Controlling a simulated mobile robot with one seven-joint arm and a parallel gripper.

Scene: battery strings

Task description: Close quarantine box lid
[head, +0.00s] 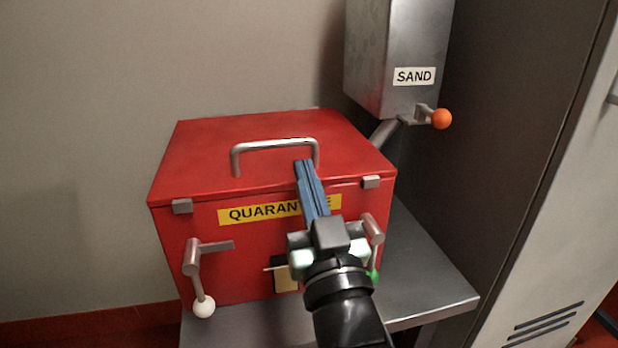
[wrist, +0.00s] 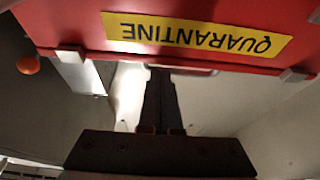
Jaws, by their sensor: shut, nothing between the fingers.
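The red quarantine box (head: 235,270) stands on a grey metal shelf, its yellow label partly covered by my arm. Its lid (head: 215,145) lies down over the box with no gap that I can see. A silver bar handle (head: 275,143) stands on the lid. My gripper (head: 303,165) has its blue fingers together and empty, with the tips over the lid's front part, by the handle's right leg; I cannot tell whether they touch. In the wrist view the dark fingers (wrist: 160,75) reach past the lid's edge, below the upside-down label (wrist: 195,35).
Two lever latches hang on the box front, the left one (head: 192,262) with a white ball, the right one (head: 372,230) with a green ball, partly hidden. A sand hopper (head: 395,45) with an orange knob (head: 441,119) is behind right. The shelf (head: 420,275) is bare at right, beside a locker (head: 560,230).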

